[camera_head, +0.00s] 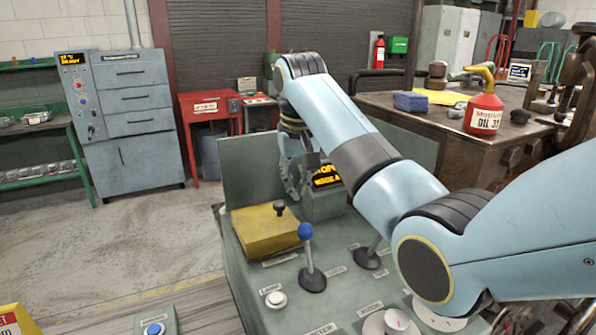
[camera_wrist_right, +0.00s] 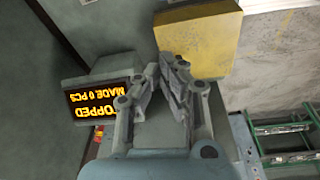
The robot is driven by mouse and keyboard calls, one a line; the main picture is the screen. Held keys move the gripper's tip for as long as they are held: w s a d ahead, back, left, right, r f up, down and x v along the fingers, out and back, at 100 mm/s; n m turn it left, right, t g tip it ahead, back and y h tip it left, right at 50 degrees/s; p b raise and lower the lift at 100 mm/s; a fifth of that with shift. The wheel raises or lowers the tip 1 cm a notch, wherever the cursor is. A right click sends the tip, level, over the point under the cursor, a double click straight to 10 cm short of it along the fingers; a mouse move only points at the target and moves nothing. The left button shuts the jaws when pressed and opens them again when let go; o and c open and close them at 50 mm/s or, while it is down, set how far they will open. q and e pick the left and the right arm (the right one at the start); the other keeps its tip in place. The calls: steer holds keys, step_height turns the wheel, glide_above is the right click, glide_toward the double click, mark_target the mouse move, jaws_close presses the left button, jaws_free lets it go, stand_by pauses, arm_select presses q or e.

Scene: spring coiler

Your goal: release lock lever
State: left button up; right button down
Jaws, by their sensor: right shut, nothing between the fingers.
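The grey-green control console (camera_head: 255,300) carries a lever with a blue knob (camera_head: 305,231), which stands nearly upright on a black boot. A second lever (camera_head: 372,255) stands to its right, its upper part hidden behind my right arm. A yellow block (camera_head: 265,230) with a short black knob (camera_head: 279,208) sits at the console's back left. The small labels are too blurred to tell which part is the lock lever. My right gripper (camera_head: 293,192) is shut and empty, beside the display and above the yellow block's far side. In the wrist view its fingers (camera_wrist_right: 173,62) overlap the yellow block (camera_wrist_right: 205,32).
A display with orange text (camera_wrist_right: 103,101) stands beside my right gripper; it reads stopped, made 0 pcs. A white button (camera_head: 275,298) and a dial (camera_head: 397,320) are at the console's front. A workbench with a red oil can (camera_head: 485,112) stands behind right. Floor at left is clear.

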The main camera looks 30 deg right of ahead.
mark_target(308, 246)
steer(key=f, duration=0.3)
steer(key=f+p, duration=0.1)
steer(key=f, duration=0.1)
steer(key=shift+w+d+f, duration=0.15)
steer(key=shift+w, duration=0.25)
arm_select(q)
steer(key=s+r+p, duration=0.2)
steer(key=r, duration=0.1)
steer(key=shift+r, duration=0.15)
arm_select(e)
steer(key=s, duration=0.2)
steer(key=s+a, duration=0.1)
steer(key=shift+s+r, duration=0.3)
steer(key=shift+r, duration=0.05)
arm_select(q)
steer(key=shift+w, duration=0.2)
